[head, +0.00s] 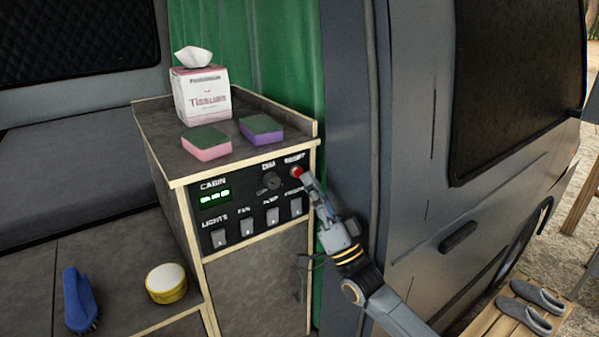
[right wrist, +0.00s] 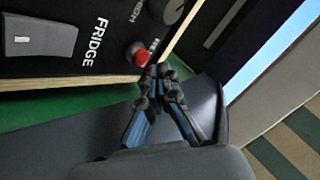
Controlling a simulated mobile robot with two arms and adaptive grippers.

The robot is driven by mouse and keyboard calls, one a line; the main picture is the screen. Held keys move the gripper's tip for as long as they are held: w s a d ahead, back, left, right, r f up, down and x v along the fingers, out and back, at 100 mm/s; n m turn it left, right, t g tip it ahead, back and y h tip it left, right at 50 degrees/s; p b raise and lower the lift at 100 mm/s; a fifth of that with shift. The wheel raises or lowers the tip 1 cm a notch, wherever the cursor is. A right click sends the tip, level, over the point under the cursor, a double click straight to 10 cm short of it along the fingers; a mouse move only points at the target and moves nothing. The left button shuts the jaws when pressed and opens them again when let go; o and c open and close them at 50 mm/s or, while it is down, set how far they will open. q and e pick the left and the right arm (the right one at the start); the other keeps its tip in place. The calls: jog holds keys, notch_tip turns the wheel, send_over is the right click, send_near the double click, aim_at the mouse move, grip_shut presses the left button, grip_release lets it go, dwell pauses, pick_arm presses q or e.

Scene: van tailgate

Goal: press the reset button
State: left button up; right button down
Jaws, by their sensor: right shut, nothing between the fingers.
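The red reset button (head: 296,171) sits at the top right of the black control panel (head: 240,222), under the label "RESET". It also shows in the right wrist view as a red button (right wrist: 137,54). My right gripper (head: 305,174) is shut and empty, with its fingertips right beside the button at its lower right. In the right wrist view the shut fingertips (right wrist: 160,70) are close to the button's edge; I cannot tell whether they touch it. My left gripper is not in view.
The panel also has a dial (head: 271,182), a green-lit display (head: 214,196) and several rocker switches. A tissue box (head: 203,98) and two sponges (head: 206,143) stand on the cabinet top. A blue brush (head: 78,300) and a round tin (head: 166,283) lie lower left. The van door (head: 440,150) is on the right.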

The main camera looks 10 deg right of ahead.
dwell(0.6)
jog(key=shift+w+a+b, duration=0.15)
jog(key=shift+w+b, duration=0.25)
jog(key=shift+b, duration=0.05)
jog(key=shift+w+a+b, duration=0.15)
jog(key=shift+w+b, duration=0.15)
jog(key=shift+w, duration=0.15)
dwell(0.8)
jog(key=shift+s, duration=0.1)
jog(key=shift+s+d+p, duration=0.35)
jog(key=shift+s+p, duration=0.05)
jog(key=shift+s, duration=0.45)
